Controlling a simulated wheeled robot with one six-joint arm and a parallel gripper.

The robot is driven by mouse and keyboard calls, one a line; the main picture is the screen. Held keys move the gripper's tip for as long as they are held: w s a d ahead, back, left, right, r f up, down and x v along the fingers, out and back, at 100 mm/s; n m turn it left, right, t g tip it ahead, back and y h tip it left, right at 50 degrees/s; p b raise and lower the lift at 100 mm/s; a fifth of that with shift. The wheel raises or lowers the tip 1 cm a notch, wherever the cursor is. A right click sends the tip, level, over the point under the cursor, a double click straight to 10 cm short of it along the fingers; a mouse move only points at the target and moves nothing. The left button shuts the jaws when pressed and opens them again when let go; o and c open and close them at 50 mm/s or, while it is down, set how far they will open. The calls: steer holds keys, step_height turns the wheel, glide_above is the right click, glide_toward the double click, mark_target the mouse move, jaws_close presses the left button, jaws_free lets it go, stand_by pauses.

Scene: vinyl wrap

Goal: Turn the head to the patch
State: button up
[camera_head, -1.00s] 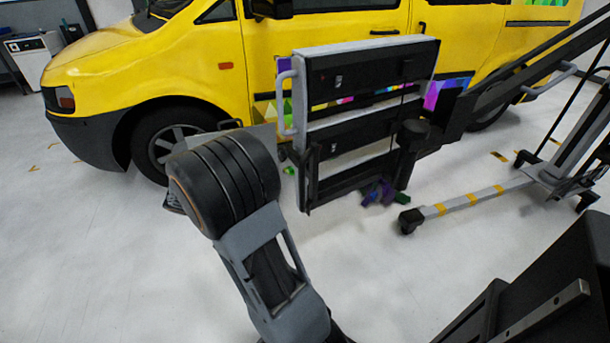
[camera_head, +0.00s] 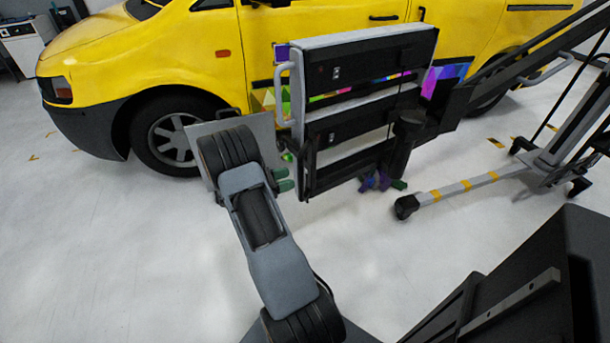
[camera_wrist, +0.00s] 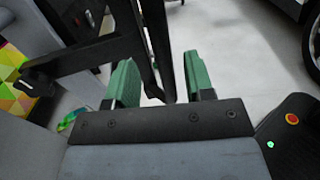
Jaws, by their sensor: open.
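The head is a panel (camera_head: 365,75) with black faces, a pale rim and a light handle (camera_head: 283,95) on its left edge. It hangs from a dark boom in front of the van. A patch of bright coloured triangles (camera_head: 443,76) on the van's lower side shows past the head and is partly hidden by it. It also shows in the wrist view (camera_wrist: 14,82). My gripper (camera_head: 281,180) is open, its green fingertips left of the head's lower frame. In the wrist view, a dark bar appears between the fingers (camera_wrist: 160,82); I cannot tell its depth or whether they touch.
The yellow van (camera_head: 120,55) stands along the back. A wheeled stand with a yellow-striped leg (camera_head: 462,190) and the boom (camera_head: 520,55) occupy the right. Coloured pieces (camera_head: 380,181) show below the head. The floor at left is clear.

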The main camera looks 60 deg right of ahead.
steer(key=x, duration=0.7)
steer(key=shift+c, duration=0.2)
jaws_close()
stand_by(0.4)
